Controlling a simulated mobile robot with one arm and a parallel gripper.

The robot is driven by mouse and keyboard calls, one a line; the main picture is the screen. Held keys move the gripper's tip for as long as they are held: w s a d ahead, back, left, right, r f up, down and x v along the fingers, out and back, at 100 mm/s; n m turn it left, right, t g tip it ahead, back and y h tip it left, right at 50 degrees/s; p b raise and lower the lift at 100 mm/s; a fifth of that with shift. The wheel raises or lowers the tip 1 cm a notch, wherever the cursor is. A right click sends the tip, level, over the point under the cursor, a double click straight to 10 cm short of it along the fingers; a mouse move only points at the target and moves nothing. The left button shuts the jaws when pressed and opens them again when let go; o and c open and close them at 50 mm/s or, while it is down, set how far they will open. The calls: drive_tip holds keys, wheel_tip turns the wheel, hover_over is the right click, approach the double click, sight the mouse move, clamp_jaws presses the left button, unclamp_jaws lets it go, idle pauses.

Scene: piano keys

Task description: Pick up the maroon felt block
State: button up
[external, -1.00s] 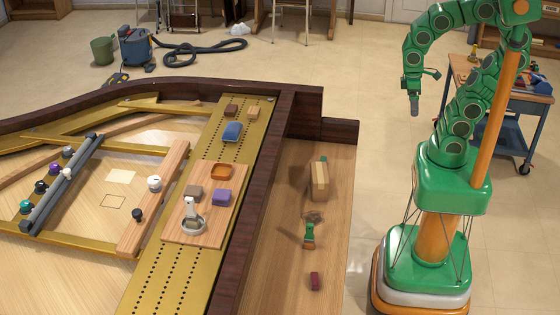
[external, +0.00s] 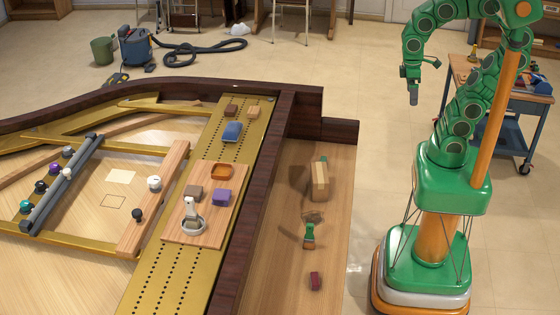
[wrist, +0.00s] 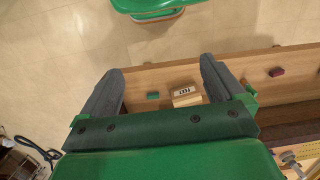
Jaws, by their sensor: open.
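The maroon felt block (external: 315,281) lies on the wooden ledge beside the piano, near the front of the external view. A small maroon block, most likely the same one, shows at the right in the wrist view (wrist: 277,72), outside my fingers. My gripper (external: 413,97) hangs high in the air, beyond the ledge's right edge in the external view and well apart from the block. In the wrist view my gripper (wrist: 160,78) is open and empty, its two dark fingers spread wide.
On the ledge (external: 277,262) stand a tan wooden block (external: 320,181), a green block (external: 322,161) and a green-handled brush (external: 309,236). A dark rim (external: 265,195) separates it from the gold plate with several small items. A blue cart (external: 505,125) stands at the back right.

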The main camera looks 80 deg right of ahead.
drive_tip(key=w+a+n+t+y, duration=0.2)
drive_tip(key=w+a, duration=0.6)
wheel_tip(320, 180, up, 5)
drive_tip(key=n+t+y, duration=0.1)
drive_tip(key=t+y, duration=0.4)
drive_tip(key=t, duration=0.6)
hover_over(316, 278)
drive_tip(key=s+d, duration=0.1)
drive_tip(key=d, duration=0.2)
drive_tip(key=shift+s+a+f+t+h, duration=0.75)
drive_tip(key=shift+s+f+h, duration=1.35)
drive_tip(key=shift+s+f, duration=0.35)
drive_tip(key=shift+m, duration=0.4)
wheel_tip(316, 278, down, 38)
drive_tip(key=shift+d+f, duration=0.1)
drive_tip(key=shift+f, duration=0.15)
drive_tip(key=shift+w+f, duration=0.15)
drive_tip(key=shift+f, duration=0.05)
drive_tip(key=shift+x, duration=0.8)
drive_tip(key=shift+a+x, duration=0.2)
drive_tip(key=shift+x, duration=2.75)
